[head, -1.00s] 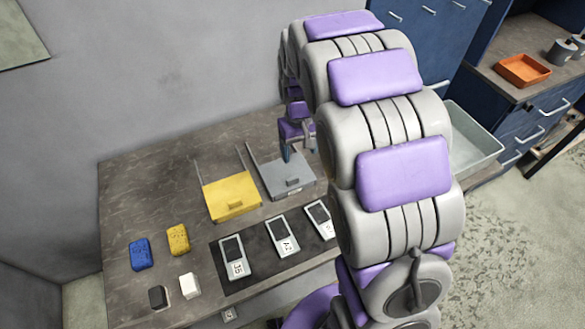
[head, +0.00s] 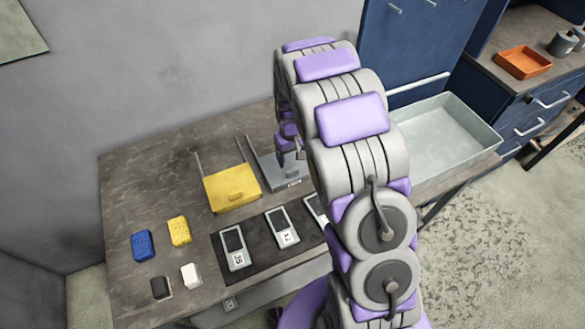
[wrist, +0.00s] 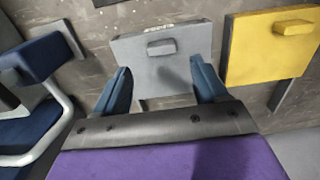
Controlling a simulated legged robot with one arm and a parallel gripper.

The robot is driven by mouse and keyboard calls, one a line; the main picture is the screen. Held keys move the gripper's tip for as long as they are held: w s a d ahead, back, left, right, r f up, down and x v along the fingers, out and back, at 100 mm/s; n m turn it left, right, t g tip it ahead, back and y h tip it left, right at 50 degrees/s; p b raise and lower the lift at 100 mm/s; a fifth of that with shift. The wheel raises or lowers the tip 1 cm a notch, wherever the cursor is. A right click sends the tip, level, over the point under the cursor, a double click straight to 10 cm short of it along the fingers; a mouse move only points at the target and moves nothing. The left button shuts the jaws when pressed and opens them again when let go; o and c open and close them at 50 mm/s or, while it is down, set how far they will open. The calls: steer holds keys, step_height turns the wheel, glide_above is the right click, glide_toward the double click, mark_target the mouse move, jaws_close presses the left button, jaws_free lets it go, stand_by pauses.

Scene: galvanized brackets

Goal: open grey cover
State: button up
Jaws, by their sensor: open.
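The grey cover (wrist: 150,72) lies flat on the table, with a raised handle (wrist: 161,47) near its labelled front edge. In the head view the grey cover (head: 268,172) is partly hidden by my arm. My gripper (wrist: 160,66) is open and empty, its two blue fingers apart over the rear part of the cover, on either side of the handle's line. In the head view my gripper (head: 289,163) is over the cover. I cannot tell whether the fingers touch it.
A yellow cover (head: 230,187) stands beside the grey one. Several meter-like devices (head: 282,228) lie on a dark mat in front. Blue (head: 142,245) and yellow (head: 179,231) sponges lie at the left. A large grey tray (head: 440,150) is at the right.

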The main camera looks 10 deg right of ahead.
mark_target(292, 170)
step_height(292, 170, down, 7)
steer(key=shift+a+r, duration=0.15)
steer(key=shift+r, duration=0.05)
steer(key=shift+c, duration=0.4)
jaws_close()
stand_by(0.3)
